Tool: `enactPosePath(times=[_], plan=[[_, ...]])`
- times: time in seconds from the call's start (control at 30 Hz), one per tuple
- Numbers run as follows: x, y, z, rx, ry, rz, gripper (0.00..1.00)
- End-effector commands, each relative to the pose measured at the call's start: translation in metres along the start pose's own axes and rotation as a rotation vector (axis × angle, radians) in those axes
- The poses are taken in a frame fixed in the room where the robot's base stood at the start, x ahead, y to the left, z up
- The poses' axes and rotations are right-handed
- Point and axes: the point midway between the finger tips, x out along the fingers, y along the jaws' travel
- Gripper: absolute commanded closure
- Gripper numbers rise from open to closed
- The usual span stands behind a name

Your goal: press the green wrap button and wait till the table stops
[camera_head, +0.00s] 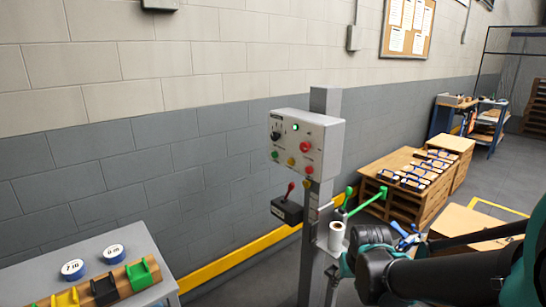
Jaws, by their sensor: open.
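A grey control box (331,150) is mounted on an upright post (314,250) in the middle of the view. Its face has a lit green square (296,127), a black knob (276,135), a large red button (306,147), a round green button (275,155), a yellow button (291,161) and a smaller red button (309,170). The labels are too small to read. My dark arm with teal joints reaches in from the lower right, below and right of the box, apart from the buttons. I cannot make out my gripper. The turning table is not recognisable here.
A red-handled lever box (287,211), a white roll (336,237) and green handles (370,200) are beside the post. A bench (165,290) with coloured holders stands lower left. Wooden stacks (400,205) stand right. A yellow rail (240,258) runs along the wall. The space before the buttons looks clear.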

Motion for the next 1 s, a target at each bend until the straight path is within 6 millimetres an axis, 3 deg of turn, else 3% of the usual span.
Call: enactPosePath(times=[0.07,0.33,1.0], plan=[[0.0000,0.0000,0.0000,0.000,0.000,0.000,0.67],[0.0000,0.0000,0.0000,0.000,0.000,0.000,1.00],[0.0000,0.0000,0.0000,0.000,0.000,0.000,1.00]])
